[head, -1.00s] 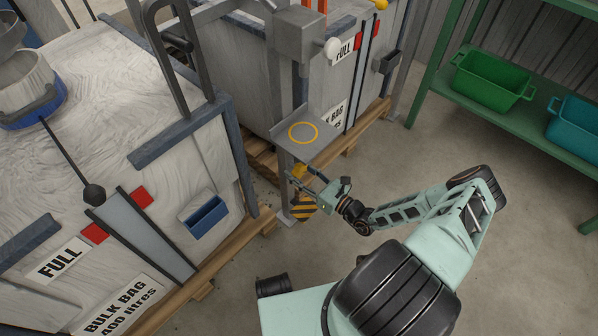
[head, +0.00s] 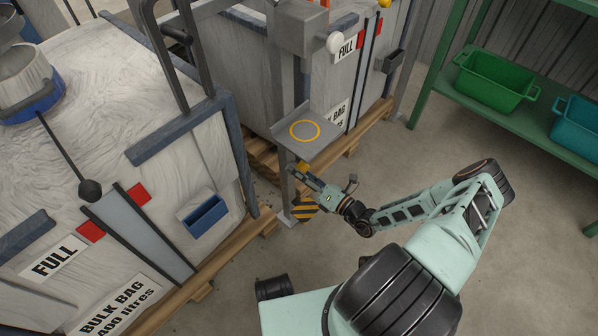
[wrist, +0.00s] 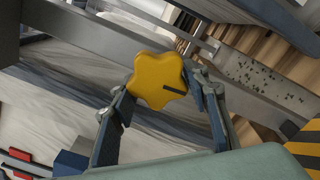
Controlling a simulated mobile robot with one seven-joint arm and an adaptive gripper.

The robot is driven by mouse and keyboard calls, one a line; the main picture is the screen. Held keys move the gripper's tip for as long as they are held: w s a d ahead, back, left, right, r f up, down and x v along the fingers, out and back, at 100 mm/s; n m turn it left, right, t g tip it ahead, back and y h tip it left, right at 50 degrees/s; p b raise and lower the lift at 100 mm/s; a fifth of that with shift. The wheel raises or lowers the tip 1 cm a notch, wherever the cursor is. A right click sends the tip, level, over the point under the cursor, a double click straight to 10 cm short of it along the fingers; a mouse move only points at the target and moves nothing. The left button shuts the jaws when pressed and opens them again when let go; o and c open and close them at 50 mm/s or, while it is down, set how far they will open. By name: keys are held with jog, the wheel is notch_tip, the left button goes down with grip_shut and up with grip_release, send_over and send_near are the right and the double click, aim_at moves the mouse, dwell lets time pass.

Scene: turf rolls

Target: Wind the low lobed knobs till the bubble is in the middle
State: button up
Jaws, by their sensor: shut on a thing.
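A yellow lobed knob (wrist: 158,78) with a dark mark on its face sits between the fingers of my gripper (wrist: 160,100) in the wrist view. The fingers are shut on its edges, one at each side. In the head view my gripper (head: 303,172) is at the grey post, just below a small grey shelf (head: 330,117) with an orange ring on it. Part of the yellow knob (head: 303,164) shows there, partly covered by my gripper. No bubble can be made out in either view.
A big bulk bag crate (head: 110,180) on a pallet stands left, another behind the post. A black-and-yellow striped piece (head: 305,207) is at the post's foot. A green rack (head: 540,110) with green and teal bins stands right.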

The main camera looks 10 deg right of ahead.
aim_at(298, 165)
dwell(0.4)
jog(key=o, duration=1.2)
notch_tip(298, 165, up, 10)
jog(key=shift+a+f, duration=0.15)
jog(key=shift+f, duration=0.1)
jog(key=shift+r, duration=0.3)
